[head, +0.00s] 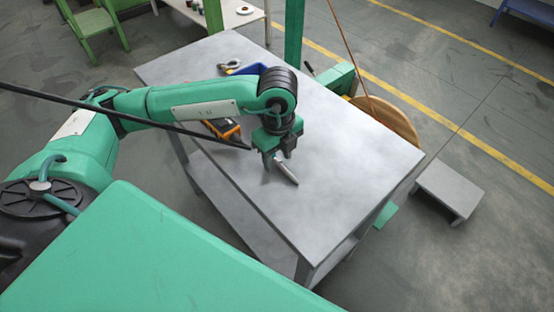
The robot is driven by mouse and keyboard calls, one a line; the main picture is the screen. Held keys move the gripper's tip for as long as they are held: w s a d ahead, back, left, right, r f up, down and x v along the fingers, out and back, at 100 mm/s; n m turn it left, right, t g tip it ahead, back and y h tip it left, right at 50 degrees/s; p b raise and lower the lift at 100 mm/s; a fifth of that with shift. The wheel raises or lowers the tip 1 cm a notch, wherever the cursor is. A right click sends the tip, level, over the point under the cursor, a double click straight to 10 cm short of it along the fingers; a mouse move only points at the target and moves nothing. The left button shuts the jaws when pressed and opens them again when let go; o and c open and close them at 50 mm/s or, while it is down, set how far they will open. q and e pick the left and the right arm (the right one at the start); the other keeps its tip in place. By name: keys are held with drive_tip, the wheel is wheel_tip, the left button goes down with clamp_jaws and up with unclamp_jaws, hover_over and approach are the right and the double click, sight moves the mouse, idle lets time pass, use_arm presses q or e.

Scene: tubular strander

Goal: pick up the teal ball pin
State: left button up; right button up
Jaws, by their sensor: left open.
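A slim pale grey pin (287,172) lies on the grey metal table (340,170), near the table's middle. Its upper end is hidden behind my gripper, and I see no teal ball on the part that shows. My left gripper (277,159) points down right over the pin, its fingers apart on either side of the upper end. The gripper is open; I cannot tell whether the fingers touch the pin. My right gripper is not in view.
A yellow and dark device (228,132) lies left of the gripper, partly under my arm. A thin dark rod (110,112) crosses before my arm. The table's right half is clear.

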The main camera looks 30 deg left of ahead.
use_arm(q)
drive_tip(key=shift+f, duration=0.3)
clamp_jaws()
drive_tip(key=shift+r, duration=0.1)
